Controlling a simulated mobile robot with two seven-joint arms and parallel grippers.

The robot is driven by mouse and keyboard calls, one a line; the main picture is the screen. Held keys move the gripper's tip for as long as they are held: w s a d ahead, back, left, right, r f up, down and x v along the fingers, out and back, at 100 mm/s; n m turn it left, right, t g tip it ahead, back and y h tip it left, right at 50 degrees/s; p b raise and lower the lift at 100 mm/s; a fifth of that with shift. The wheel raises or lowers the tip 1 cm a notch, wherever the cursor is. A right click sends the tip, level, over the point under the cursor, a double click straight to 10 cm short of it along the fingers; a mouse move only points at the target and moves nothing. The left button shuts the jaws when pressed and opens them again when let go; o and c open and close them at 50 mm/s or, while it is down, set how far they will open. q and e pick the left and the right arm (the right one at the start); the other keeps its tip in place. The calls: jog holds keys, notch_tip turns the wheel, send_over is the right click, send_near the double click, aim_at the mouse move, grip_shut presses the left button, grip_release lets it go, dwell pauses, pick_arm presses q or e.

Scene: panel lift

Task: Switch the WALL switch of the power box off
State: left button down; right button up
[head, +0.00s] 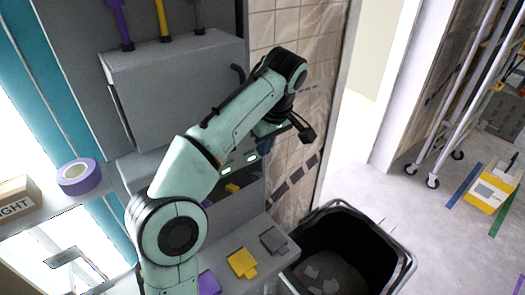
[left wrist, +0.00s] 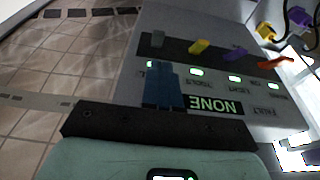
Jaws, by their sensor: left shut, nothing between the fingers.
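The power box (left wrist: 190,20) shows a dark strip with a row of coloured levers: grey (left wrist: 158,39), yellow (left wrist: 199,46), purple (left wrist: 235,54) and red (left wrist: 275,62). Green lights glow below them; the one at the grey lever is partly hidden by my fingers. Small labels appear upside down; I cannot read WALL, and the grey lever's label is hidden. My right gripper is out of view.
A ledge below the box carries yellow (head: 242,263) and grey (head: 273,240) pieces. A black bin (head: 395,255) stands to the right. Purple tape (head: 79,175) and a small box (head: 17,200) lie on a shelf at left. A tiled wall (head: 300,30) adjoins the box.

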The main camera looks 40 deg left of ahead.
aim_at(257, 174)
pick_arm(q)
jog(key=b+x, duration=0.1)
jog(key=x, duration=0.7)
jog(key=shift+s+a+f, duration=0.1)
jog(key=shift+s+f, duration=0.05)
jog(key=shift+s, duration=0.05)
jog(key=shift+f, duration=0.15)
jog(key=shift+w, duration=0.25)
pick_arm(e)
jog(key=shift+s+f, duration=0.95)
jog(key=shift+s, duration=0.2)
pick_arm(q)
jog(key=shift+b, duration=0.3)
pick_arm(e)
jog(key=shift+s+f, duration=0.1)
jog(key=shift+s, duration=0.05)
